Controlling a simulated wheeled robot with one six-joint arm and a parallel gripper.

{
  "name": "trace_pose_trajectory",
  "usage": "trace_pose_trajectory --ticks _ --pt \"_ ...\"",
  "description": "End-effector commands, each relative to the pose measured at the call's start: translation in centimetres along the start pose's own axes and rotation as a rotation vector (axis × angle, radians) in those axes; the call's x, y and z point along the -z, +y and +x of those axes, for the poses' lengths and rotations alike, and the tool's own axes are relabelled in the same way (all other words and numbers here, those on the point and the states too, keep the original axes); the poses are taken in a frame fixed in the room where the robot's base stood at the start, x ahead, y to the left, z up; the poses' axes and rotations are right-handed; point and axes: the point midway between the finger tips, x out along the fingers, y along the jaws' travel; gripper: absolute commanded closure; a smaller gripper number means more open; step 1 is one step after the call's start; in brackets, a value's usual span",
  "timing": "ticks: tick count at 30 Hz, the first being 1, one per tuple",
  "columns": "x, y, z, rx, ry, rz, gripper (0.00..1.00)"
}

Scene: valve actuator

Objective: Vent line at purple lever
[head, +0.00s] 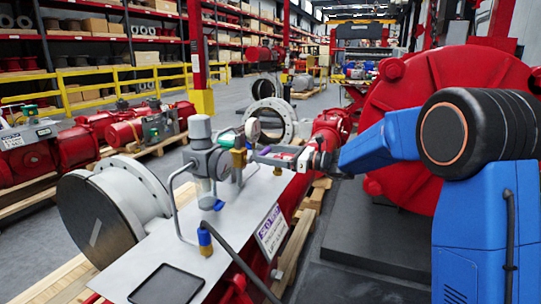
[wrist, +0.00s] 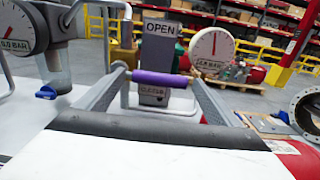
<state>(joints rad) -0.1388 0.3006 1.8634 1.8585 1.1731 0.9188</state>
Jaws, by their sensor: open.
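The purple lever (wrist: 160,79) lies crosswise in the wrist view, in front of a grey plate (wrist: 158,45) marked OPEN at the top and CLOSED at the bottom. A round gauge (wrist: 212,47) reading in BAR stands right of the plate.
A second gauge with a clear bowl (wrist: 54,72) and blue fitting stands left in the wrist view. In the head view, the regulator (head: 203,150), a bent metal tube (head: 172,205) and a black hose (head: 232,255) rise from the metal panel (head: 155,245). A large red housing (head: 400,110) stands right.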

Motion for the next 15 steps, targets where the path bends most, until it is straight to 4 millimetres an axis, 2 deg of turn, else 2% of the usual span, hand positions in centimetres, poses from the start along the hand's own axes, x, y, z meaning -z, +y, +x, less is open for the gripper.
trace_pose_trajectory --ticks 9,15 --pt "0.02 -0.03 0.21 0.001 0.0 0.0 0.13" --pt "0.03 -0.03 0.19 0.001 0.0 0.0 0.61"
